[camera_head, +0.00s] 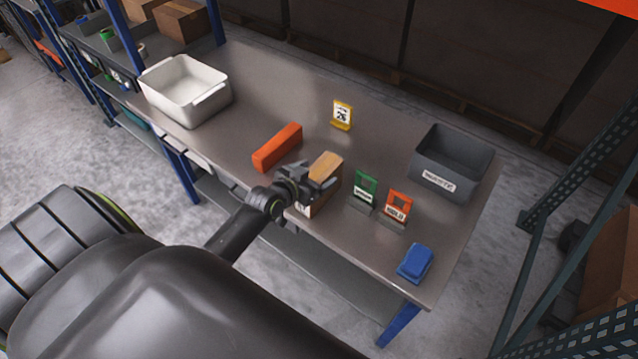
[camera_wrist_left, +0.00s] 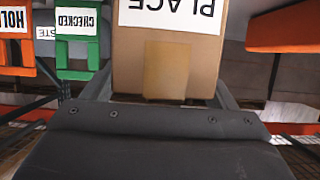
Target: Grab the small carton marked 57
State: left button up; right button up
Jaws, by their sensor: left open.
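A small brown carton (camera_head: 326,166) stands on the grey table near its front edge. My left gripper (camera_head: 314,186) is at the carton and covers part of it in the head view. In the left wrist view the carton (camera_wrist_left: 196,66) lies between the two open fingers of my left gripper (camera_wrist_left: 165,90). Its near face bears a white label with the word PLACE upside down, and a tan tape strip. I cannot read a 57 on it; part of the label is cut off. My right gripper is not in view.
An orange block (camera_head: 277,147) lies left of the carton. Green (camera_head: 364,186) and orange (camera_head: 398,204) sign stands are close on its right. Further off are a yellow stand marked 26 (camera_head: 342,115), a grey bin (camera_head: 452,163), a white tub (camera_head: 186,91) and a blue item (camera_head: 415,262).

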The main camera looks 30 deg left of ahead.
pick_arm(q)
jog(key=shift+w, duration=0.1)
grip_shut()
dwell(0.6)
